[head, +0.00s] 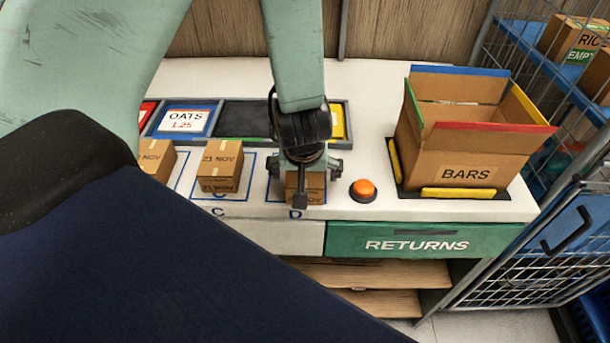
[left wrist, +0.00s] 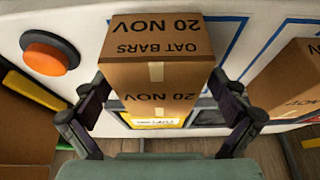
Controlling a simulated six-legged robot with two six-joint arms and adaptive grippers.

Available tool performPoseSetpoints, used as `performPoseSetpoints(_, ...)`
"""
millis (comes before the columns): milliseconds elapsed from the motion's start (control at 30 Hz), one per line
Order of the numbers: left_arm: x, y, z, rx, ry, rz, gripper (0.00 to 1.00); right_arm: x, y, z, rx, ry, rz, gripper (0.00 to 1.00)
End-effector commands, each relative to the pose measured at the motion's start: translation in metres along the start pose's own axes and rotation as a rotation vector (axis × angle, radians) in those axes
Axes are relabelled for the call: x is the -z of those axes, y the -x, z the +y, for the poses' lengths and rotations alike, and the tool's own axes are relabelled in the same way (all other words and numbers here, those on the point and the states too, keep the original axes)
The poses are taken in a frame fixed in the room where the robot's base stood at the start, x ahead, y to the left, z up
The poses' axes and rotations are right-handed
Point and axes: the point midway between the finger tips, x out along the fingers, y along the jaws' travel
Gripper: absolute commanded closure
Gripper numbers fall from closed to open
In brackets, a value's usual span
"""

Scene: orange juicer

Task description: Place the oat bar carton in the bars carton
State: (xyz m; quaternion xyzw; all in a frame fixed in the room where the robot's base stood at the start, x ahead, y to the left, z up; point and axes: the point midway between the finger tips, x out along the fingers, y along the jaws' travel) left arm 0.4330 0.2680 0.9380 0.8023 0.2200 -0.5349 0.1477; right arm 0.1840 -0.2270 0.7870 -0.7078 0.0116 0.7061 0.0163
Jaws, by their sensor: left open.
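The oat bar carton (head: 306,190) stands on the table's front edge at spot D, mostly hidden under my left gripper (head: 304,168) in the head view. In the left wrist view the carton (left wrist: 160,55) reads "OAT BARS" and "20 NOV", upside down. My left gripper (left wrist: 162,112) is open there, one finger on each side of the carton's near part; I cannot tell whether they touch it. The bars carton (head: 462,150) is a large open-topped box marked "BARS" at the right, with coloured flaps. My right gripper is not in view.
An orange button (head: 363,189) lies between the oat bar carton and the bars carton. A "21 NOV" carton (head: 220,170) stands to the left, with another (head: 156,158) beyond it. A wire cage (head: 530,235) borders the table's right side.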

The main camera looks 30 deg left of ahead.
Motion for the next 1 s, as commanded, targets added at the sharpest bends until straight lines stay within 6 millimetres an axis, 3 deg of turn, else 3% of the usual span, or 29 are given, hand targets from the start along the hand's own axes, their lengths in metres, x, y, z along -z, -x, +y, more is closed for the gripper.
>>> performPoseSetpoints(300, -0.0003, -0.0010, 0.0001, 0.000, 0.000, 0.000, 0.03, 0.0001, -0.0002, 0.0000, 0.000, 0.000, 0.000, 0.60)
performPoseSetpoints(1000, -0.0005, -0.0011, 0.0000, 0.000, 0.000, 0.000, 0.62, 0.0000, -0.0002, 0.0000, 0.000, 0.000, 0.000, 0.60)
